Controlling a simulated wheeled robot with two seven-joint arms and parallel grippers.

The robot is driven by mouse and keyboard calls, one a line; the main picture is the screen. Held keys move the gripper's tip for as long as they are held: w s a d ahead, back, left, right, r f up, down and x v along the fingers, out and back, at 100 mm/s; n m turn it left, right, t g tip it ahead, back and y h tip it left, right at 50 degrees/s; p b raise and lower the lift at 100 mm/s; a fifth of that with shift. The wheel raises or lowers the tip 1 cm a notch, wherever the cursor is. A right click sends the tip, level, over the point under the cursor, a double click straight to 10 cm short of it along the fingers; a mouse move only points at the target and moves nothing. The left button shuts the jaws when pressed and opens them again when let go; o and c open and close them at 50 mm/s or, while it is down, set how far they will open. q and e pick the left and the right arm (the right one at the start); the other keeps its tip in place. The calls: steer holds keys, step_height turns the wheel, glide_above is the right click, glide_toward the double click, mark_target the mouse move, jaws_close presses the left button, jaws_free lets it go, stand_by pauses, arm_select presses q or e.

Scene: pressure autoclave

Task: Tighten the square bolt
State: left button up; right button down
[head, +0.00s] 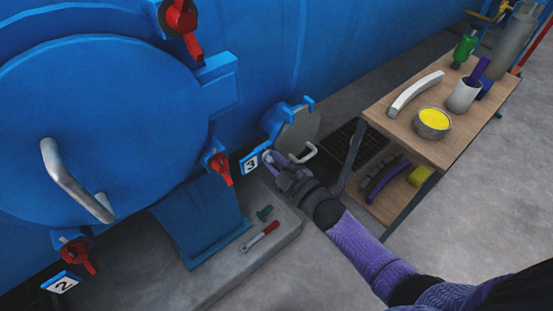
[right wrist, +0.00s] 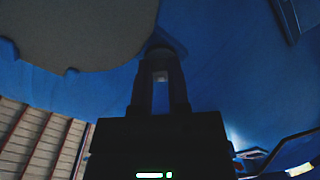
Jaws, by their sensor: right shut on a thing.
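My right gripper (head: 271,160) reaches in to the small hatch (head: 299,130) beside the label marked 3 (head: 250,163). Its fingers are shut at the lower left of this hatch's rim. In the right wrist view, the gripper (right wrist: 161,55) points up at the blue vessel, and its fingertips meet at a small dark part there, which looks like the square bolt. The fingers hide most of the bolt, so its square shape and how far it is turned cannot be told. My left gripper is not in view.
A large round door (head: 100,120) with a grey handle fills the left, with red clamps (head: 221,168) around it. A red-handled tool (head: 262,235) and a green piece (head: 265,212) lie on the concrete plinth. A wooden shelf cart (head: 395,120) stands right of my forearm.

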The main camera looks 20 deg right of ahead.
steer(key=shift+s+a+f+m+p, duration=0.1)
steer(key=shift+m+p, duration=0.4)
steer(key=shift+m, duration=4.3)
steer(key=c, duration=1)
jaws_free()
steer(key=shift+o, duration=0.6)
